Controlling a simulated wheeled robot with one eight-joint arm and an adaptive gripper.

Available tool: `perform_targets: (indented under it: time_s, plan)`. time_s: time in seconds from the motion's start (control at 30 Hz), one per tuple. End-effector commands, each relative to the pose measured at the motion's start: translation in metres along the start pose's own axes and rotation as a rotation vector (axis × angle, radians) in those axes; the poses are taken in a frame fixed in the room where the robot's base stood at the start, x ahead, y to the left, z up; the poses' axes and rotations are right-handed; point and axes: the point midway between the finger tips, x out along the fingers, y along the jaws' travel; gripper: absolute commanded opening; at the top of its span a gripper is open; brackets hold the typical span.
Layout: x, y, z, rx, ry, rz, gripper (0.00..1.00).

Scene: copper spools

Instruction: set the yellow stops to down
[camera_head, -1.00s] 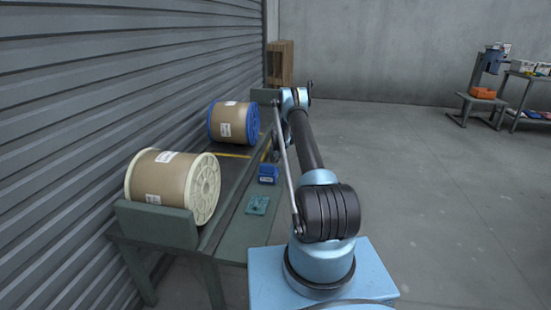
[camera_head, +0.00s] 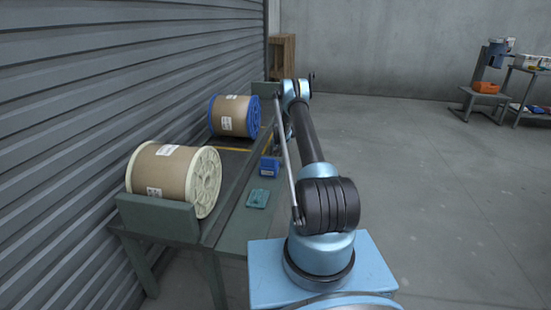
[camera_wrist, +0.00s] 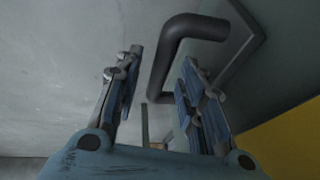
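A yellow strip (camera_head: 234,149) shows on the bench beside the blue-flanged spool, and a second yellow piece (camera_head: 267,147) shows near the bench's right edge. In the wrist view a yellow surface (camera_wrist: 292,140) fills the lower right; I cannot tell whether it is a stop or which way it is set. My gripper (camera_wrist: 161,58) is open, its two fingers apart. A dark bent bar (camera_wrist: 170,55) shows between and beyond the fingertips; contact is not clear. In the head view my arm mostly hides the gripper.
A cream-flanged spool (camera_head: 174,175) and a blue-flanged spool (camera_head: 234,117) lie on the bench (camera_head: 232,232) along the shutter wall. A blue box (camera_head: 269,167) and a teal item (camera_head: 258,198) sit near its right edge.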

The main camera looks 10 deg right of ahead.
Motion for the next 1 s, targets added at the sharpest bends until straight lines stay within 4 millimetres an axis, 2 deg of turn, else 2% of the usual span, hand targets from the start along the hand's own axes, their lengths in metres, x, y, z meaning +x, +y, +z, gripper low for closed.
perform_targets:
  time_s: [0.7,1.0]
  plan:
    - [-0.094,0.0,0.001,0.0,-0.002,0.0,0.36]
    - [-0.109,0.0,0.001,0.0,-0.002,0.0,0.36]
